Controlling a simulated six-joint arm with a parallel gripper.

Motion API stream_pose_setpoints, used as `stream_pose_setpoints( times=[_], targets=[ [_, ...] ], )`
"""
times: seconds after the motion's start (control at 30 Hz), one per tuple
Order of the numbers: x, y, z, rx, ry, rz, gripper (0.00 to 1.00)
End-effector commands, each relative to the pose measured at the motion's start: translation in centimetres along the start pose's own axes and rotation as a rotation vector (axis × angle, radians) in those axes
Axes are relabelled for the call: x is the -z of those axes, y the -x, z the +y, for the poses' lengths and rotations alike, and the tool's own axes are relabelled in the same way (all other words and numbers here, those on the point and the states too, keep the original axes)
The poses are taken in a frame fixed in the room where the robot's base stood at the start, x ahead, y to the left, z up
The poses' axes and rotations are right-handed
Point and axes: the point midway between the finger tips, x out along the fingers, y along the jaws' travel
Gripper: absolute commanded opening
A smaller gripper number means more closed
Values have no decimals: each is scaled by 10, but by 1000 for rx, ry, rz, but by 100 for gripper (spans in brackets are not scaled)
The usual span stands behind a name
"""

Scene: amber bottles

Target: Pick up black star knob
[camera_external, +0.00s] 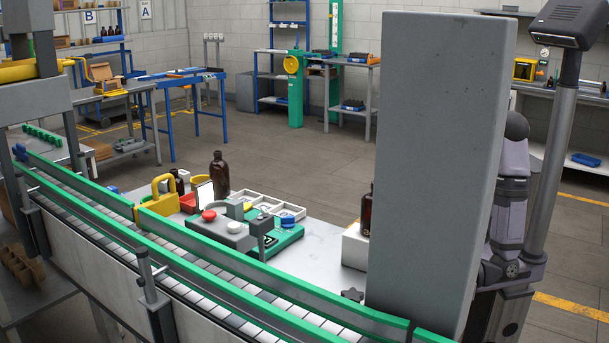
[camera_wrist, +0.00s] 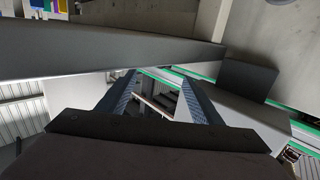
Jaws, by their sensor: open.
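The black star knob (camera_external: 352,294) lies on the light metal table (camera_external: 325,262), near the conveyor and just left of the large grey pillar in the external view. I cannot make it out in the wrist view. My gripper (camera_wrist: 158,76) shows in the wrist view with its two fingers spread and nothing visible between them. In the external view the pillar hides my gripper, so its distance to the knob cannot be told. Part of my arm shows right of the pillar.
A grey pillar (camera_external: 436,150) blocks much of the right side. The conveyor (camera_external: 232,287) with green rails runs along the table's front. A white box (camera_external: 355,247) with a dark bottle, a green tray (camera_external: 283,238) and a yellow-handled item (camera_external: 160,198) stand on the table.

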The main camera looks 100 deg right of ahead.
Motion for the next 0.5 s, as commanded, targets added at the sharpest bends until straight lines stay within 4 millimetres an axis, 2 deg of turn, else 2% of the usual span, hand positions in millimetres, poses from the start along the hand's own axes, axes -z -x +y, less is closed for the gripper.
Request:
stream_pose_setpoints(
  times=[0.3,0.5],
  targets=[
    [1,-44,1,-5,0,0,59],
    [0,-53,1,-2,1,-1,59]
  ],
)
